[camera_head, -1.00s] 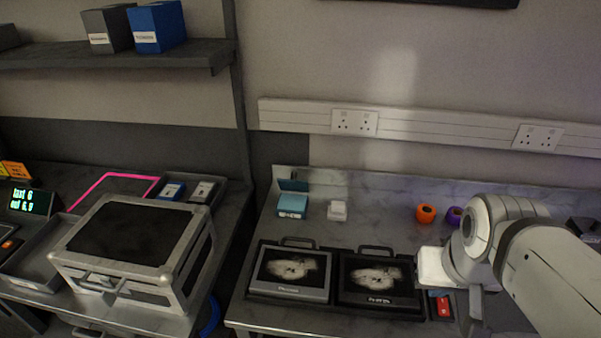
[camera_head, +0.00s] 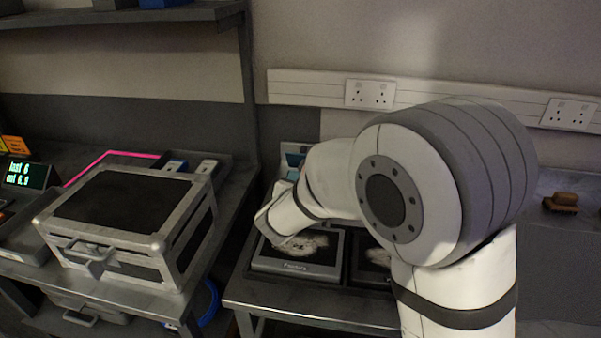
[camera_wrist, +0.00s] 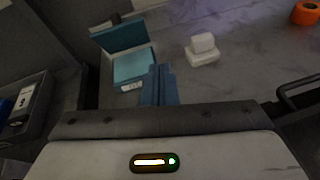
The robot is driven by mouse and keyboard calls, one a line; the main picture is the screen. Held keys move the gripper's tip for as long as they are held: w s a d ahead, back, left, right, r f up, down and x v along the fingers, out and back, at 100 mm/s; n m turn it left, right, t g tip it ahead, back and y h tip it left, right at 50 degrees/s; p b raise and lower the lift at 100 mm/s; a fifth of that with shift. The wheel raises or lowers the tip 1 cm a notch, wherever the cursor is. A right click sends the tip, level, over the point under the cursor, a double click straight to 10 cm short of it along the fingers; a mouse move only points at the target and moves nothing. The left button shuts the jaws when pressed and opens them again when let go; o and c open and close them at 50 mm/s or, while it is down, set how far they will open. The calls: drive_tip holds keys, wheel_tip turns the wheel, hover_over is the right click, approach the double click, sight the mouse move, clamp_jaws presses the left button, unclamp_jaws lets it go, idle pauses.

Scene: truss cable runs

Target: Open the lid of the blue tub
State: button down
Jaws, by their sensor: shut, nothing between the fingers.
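The blue tub is most likely the small light-blue box (camera_wrist: 133,65) with a white label on its front, at the back left of the worktop in the wrist view. A blue panel (camera_wrist: 118,35) stands upright behind it. I cannot tell whether the box's flat top is a lid or an open inside. In the head view, the box (camera_head: 293,174) is mostly hidden behind my arm. My gripper (camera_wrist: 158,72) is shut and empty, its fingertips just right of the box in the wrist picture. Any contact is unclear. My fingers are hidden in the head view.
A white block (camera_wrist: 202,50) stands right of the tub, and an orange item (camera_wrist: 305,14) farther right. Two flat cases with picture-bearing tops, one of them here (camera_head: 297,268), lie in front. A metal-edged case (camera_head: 125,225) stands on the left bench.

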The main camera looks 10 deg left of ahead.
drive_tip(key=a+n, duration=0.1)
drive_tip(key=a+f+n+y, duration=0.1)
drive_tip(key=a, duration=0.1)
drive_tip(key=a+f+n, duration=0.1)
drive_tip(key=a, duration=0.1)
drive_tip(key=shift+s+f+y, duration=0.1)
drive_tip(key=shift+s+y, duration=0.1)
drive_tip(key=shift+y, duration=0.2)
drive_tip(key=p, duration=0.1)
approach(298, 165)
drive_tip(key=shift+w+d+f+t, duration=0.3)
drive_tip(key=shift+w+d+f, duration=0.05)
drive_tip(key=shift+d+f, duration=0.3)
drive_tip(key=shift+w+a+r+p, duration=0.1)
drive_tip(key=shift+w+r+p, duration=0.2)
drive_tip(key=shift+w, duration=0.2)
drive_tip(key=shift+w+r+p, duration=0.3)
drive_tip(key=shift+w+r, duration=0.05)
drive_tip(key=shift+w, duration=0.2)
drive_tip(key=shift+w+r, duration=0.25)
drive_tip(key=shift+w, duration=0.45)
drive_tip(key=shift+r+p, duration=0.1)
drive_tip(key=shift+p, duration=0.2)
